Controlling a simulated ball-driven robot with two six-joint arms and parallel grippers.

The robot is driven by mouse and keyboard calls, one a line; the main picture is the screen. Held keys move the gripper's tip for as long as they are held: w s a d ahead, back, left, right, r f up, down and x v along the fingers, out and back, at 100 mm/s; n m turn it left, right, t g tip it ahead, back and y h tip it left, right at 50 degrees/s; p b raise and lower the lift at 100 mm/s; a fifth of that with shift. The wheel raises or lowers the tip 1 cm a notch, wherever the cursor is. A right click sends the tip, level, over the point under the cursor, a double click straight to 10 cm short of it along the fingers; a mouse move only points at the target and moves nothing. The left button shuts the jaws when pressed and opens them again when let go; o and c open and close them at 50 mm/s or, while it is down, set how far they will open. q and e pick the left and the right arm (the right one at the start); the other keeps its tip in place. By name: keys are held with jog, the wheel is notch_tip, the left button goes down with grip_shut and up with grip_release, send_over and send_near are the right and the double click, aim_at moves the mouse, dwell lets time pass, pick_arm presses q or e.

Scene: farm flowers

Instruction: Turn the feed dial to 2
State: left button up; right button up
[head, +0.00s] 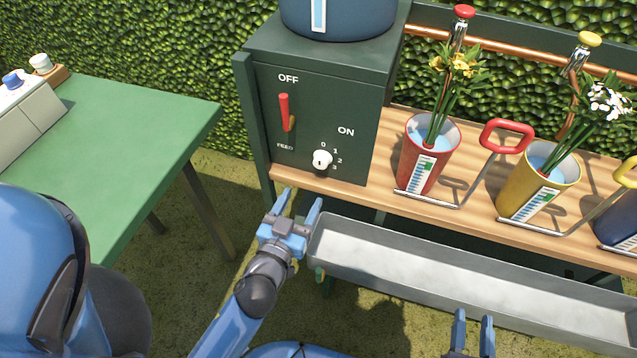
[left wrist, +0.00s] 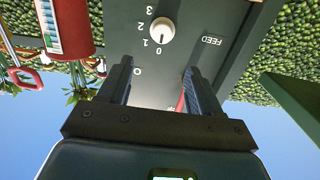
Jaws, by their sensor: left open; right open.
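The feed dial (head: 322,158) is a small white knob low on the front of the dark green box (head: 350,105), with the numbers 0 to 3 around it. In the left wrist view the dial (left wrist: 162,30) shows upside down, just beyond my fingertips; its setting is too small to tell surely. My left gripper (head: 299,201) is open and empty, below and in front of the dial, apart from it. It also shows open in the left wrist view (left wrist: 156,72). My right gripper (head: 473,320) is open and empty at the bottom edge, in front of the trough.
A red lever (head: 285,112) stands left of the dial. A grey trough (head: 450,272) runs below the wooden shelf (head: 385,195). Flower buckets in red (head: 418,175) and yellow (head: 520,198) stand right. A green table (head: 130,140) is at left.

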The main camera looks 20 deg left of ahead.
aim_at(319, 164)
pick_arm(q)
jog(key=shift+y, duration=0.3)
jog(key=w+p, duration=0.1)
jog(key=w, duration=0.6)
jog(key=w+f+p, duration=0.1)
jog(key=w, duration=0.2)
jog(key=shift+w+d+p, duration=0.2)
jog(key=shift+d+p, duration=0.05)
jog(key=shift+p, duration=0.05)
jog(key=shift+w, duration=0.8)
pick_arm(e)
jog(key=shift+r, duration=0.85)
pick_arm(q)
jog(key=c, duration=1)
